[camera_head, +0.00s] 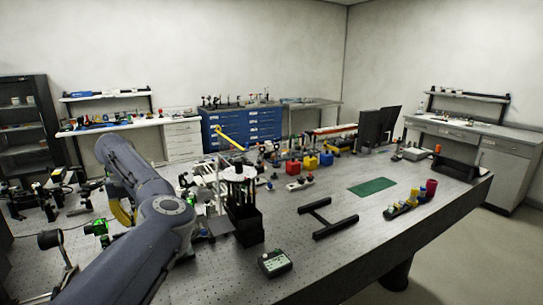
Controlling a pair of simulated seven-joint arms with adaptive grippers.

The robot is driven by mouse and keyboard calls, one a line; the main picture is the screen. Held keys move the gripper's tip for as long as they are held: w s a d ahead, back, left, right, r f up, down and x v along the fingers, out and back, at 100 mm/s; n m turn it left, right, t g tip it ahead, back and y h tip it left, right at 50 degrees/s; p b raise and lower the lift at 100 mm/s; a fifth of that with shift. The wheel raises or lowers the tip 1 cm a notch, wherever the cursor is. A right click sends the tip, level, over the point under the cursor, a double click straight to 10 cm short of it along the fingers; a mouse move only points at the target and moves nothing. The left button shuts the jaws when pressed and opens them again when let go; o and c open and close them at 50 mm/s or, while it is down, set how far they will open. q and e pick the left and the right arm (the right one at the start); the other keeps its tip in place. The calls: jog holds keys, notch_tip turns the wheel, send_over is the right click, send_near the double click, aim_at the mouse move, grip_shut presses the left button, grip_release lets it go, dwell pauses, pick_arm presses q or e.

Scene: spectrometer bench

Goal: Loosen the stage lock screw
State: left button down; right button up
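My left arm comes in from the lower left and bends in front of the bench. My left gripper is mostly hidden behind my own arm and the clutter beside it, and its fingers cannot be made out. A round white-topped stage (238,174) on posts stands just right of my arm, with a black open box (247,225) in front of it. The stage lock screw is too small or hidden to pick out. My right gripper is not in view.
A small keypad box (274,263) lies near the front edge. Optical mounts crowd the left. Bare tabletop lies around the frame.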

pick_arm(q)
jog(key=shift+w+a+r, duration=0.1)
jog(key=shift+a+r, duration=0.05)
jog(key=shift+r, duration=0.35)
notch_tip(320, 180, down, 7)
dwell(0.4)
jog(key=shift+s+d+f, duration=0.1)
jog(key=shift+s+d, duration=0.3)
jog(key=shift+s, duration=0.1)
dwell(1.3)
jog(key=shift+w+d, duration=0.1)
jog(key=shift+d, duration=0.1)
dwell(0.5)
jog(key=shift+w+a, duration=0.1)
jog(key=shift+w, duration=0.1)
dwell(0.3)
jog(key=shift+w+a+r, duration=0.1)
jog(key=shift+r, duration=1.45)
jog(key=shift+w+a+r, duration=0.1)
jog(key=shift+r, duration=1.45)
